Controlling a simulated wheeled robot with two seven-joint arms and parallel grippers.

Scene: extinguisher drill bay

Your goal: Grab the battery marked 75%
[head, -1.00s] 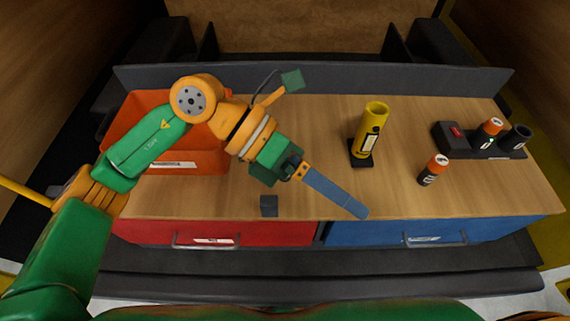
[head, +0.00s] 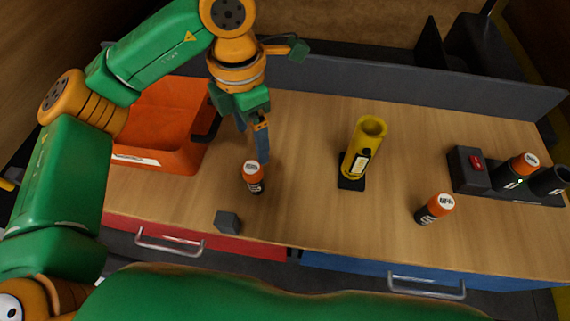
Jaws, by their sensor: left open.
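Three batteries with orange tops and dark bodies are in the head view. One battery (head: 253,177) stands upright on the bench at centre left. Another battery (head: 435,208) stands on the bench at the right. A third battery (head: 515,170) sits in the black charger (head: 470,180). Their charge markings are too small to read. My left gripper (head: 257,147) is open and empty, pointing down just above and behind the centre-left battery, apart from it as far as I can tell. My right gripper is not in view.
An orange bin (head: 165,130) stands at the left, close to my left arm. A yellow cylinder (head: 365,148) stands on a black base mid-bench. A small dark block (head: 228,221) lies near the front edge. Red (head: 185,240) and blue (head: 370,275) drawers are below.

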